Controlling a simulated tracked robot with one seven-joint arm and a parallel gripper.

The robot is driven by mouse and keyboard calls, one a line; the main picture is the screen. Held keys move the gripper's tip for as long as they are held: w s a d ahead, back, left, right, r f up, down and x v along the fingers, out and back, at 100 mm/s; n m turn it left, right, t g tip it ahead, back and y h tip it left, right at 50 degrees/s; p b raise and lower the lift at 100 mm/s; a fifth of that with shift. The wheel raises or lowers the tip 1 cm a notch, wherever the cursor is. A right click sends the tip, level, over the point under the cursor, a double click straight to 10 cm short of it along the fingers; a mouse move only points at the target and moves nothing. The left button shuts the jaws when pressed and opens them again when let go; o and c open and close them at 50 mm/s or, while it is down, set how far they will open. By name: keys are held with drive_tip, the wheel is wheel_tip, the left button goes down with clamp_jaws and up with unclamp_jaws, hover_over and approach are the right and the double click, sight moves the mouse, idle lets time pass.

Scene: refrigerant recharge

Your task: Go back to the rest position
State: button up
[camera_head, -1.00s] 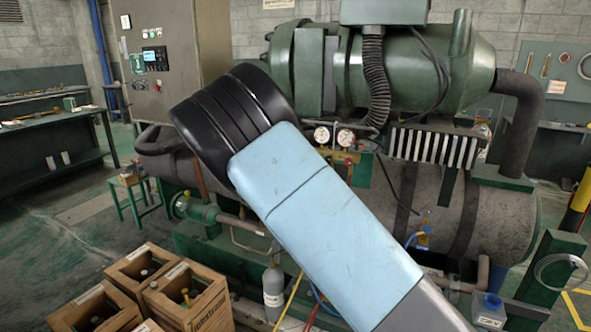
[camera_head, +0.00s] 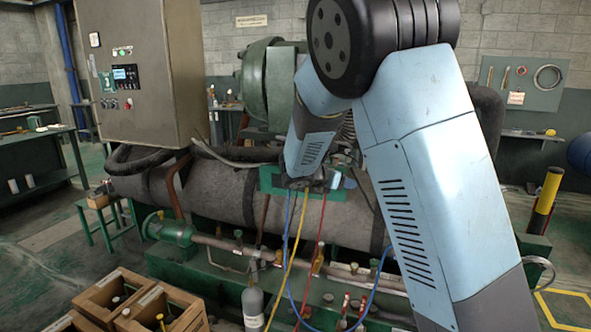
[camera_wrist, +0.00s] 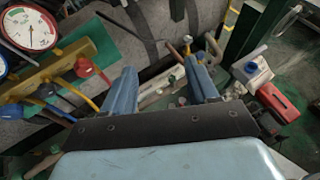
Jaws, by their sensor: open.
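My gripper (camera_wrist: 160,78) shows in the wrist view with its two blue fingers spread apart and nothing between them. In the head view my folded arm covers much of the machine's right side, and the fingers cannot be made out. The brass manifold (camera_wrist: 50,68) is at the left of the wrist view, beside my left finger and apart from it. The gauges are hidden behind my arm in the head view.
The large green and grey machine (camera_head: 225,195) stands close in front. Blue, yellow (camera_head: 285,260) and red hoses hang from its middle. Wooden crates (camera_head: 150,300) and a grey cylinder (camera_head: 253,305) stand at the front.

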drive_tip(key=s+d+r+m+g+y, duration=0.2)
drive_tip(key=s+d+r+m, duration=0.1)
drive_tip(key=s+d+m, duration=0.55)
drive_tip(key=s+d+r+m+g+y, duration=0.3)
drive_tip(key=s+d+m, duration=0.25)
drive_tip(key=s, duration=0.55)
drive_tip(key=s+a+r+m+t+y, duration=0.1)
drive_tip(key=s+a+m+y, duration=0.1)
drive_tip(key=s+m, duration=0.4)
drive_tip(key=s+a+r+m+y, duration=0.2)
drive_tip(key=s+m, duration=0.5)
drive_tip(key=s, duration=0.7)
drive_tip(key=shift+s+t+y, duration=0.15)
drive_tip(key=shift+t+y, duration=0.15)
drive_tip(key=shift+t, duration=0.1)
